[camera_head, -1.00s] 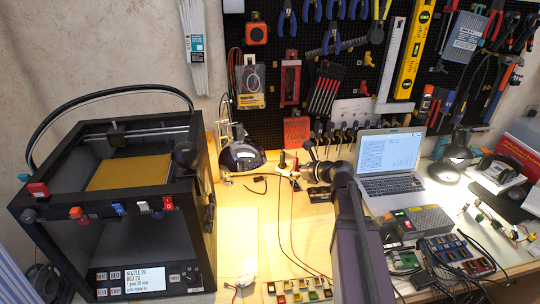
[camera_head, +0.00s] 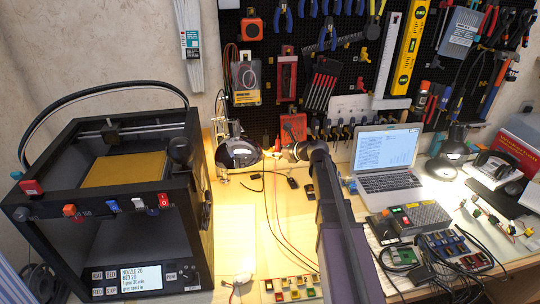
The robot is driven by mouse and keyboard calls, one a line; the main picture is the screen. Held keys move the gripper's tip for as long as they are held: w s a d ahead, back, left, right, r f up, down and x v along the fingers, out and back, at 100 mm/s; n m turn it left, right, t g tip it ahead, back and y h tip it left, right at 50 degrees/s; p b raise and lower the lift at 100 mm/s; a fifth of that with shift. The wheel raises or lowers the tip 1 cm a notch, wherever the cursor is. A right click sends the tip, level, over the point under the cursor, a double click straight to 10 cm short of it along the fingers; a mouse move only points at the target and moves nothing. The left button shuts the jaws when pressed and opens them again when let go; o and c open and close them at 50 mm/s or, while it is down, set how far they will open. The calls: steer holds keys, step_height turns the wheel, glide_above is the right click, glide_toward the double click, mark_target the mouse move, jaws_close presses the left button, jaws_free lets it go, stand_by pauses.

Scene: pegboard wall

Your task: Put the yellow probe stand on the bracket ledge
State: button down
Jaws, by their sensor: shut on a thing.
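My gripper (camera_head: 275,152) is small in the view, at the end of my arm in front of the lower pegboard. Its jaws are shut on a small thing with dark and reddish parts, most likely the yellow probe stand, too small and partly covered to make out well. It appears raised above the bench, near the red plate (camera_head: 293,127) on the pegboard. Thin red and black leads (camera_head: 272,215) hang below and run down the bench. A pale ledge-like strip (camera_head: 350,105) is on the lower pegboard. I cannot tell whether it is the bracket ledge.
A black 3D printer (camera_head: 110,190) stands at the left. A dark round device (camera_head: 238,152) stands just left of my gripper. A laptop (camera_head: 385,160) and a grey box (camera_head: 410,218) are to the right. Bare wood shows left of the leads.

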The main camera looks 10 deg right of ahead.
steer(key=w, duration=0.3)
steer(key=w+a, duration=0.1)
steer(key=shift+w+f, duration=0.25)
steer(key=shift+f+b, duration=1.75)
steer(key=shift+b, duration=0.2)
steer(key=shift+f, duration=0.15)
steer(key=shift+c, duration=1)
jaws_free()
steer(key=shift+r, duration=0.25)
steer(key=p+v, duration=0.4)
steer(key=v, duration=0.8)
steer(key=shift+p, duration=0.35)
